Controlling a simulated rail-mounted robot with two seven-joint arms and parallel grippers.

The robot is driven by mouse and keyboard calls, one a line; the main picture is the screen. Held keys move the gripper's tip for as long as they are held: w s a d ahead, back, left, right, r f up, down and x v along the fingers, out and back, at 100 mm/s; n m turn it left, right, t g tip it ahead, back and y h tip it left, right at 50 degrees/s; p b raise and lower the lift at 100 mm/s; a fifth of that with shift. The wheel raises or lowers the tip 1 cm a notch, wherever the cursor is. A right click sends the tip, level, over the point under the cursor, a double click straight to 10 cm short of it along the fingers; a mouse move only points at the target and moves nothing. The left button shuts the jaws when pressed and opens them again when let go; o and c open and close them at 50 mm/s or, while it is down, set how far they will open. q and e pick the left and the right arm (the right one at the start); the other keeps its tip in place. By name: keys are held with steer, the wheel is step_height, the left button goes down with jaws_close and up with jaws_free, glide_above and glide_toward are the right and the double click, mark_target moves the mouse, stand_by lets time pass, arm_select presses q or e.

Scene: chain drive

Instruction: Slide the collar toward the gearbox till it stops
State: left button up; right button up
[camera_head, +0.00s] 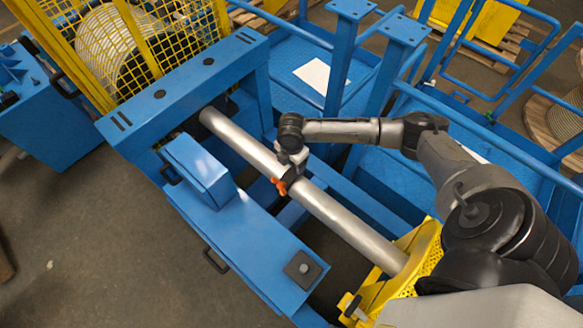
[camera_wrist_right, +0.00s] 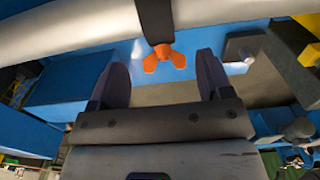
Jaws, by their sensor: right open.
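A long bare metal shaft (camera_head: 345,222) runs diagonally from the blue frame to a yellow guard; it crosses the top of the right wrist view (camera_wrist_right: 75,32). The dark collar (camera_wrist_right: 153,18) sits around the shaft, with an orange wing-shaped handle (camera_wrist_right: 164,58) sticking out. The handle also shows in the head view (camera_head: 280,185). My right gripper (camera_wrist_right: 160,78) is open. Its two dark fingers stand apart, the handle lying between and just beyond their tips, with no contact visible. In the head view my right gripper (camera_head: 292,158) partly hides the collar. I cannot tell which end holds the gearbox.
The blue frame (camera_head: 195,82) spans the shaft's upper-left end. The perforated yellow guard (camera_head: 418,252) stands at its lower-right end. A blue box (camera_head: 197,165) and a plate with a grey block (camera_head: 303,267) lie along the near side. Blue posts and railings stand behind.

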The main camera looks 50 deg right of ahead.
step_height(320, 180, up, 5)
steer(key=shift+r, duration=0.1)
stand_by(0.3)
stand_by(0.5)
steer(key=shift+a, duration=0.1)
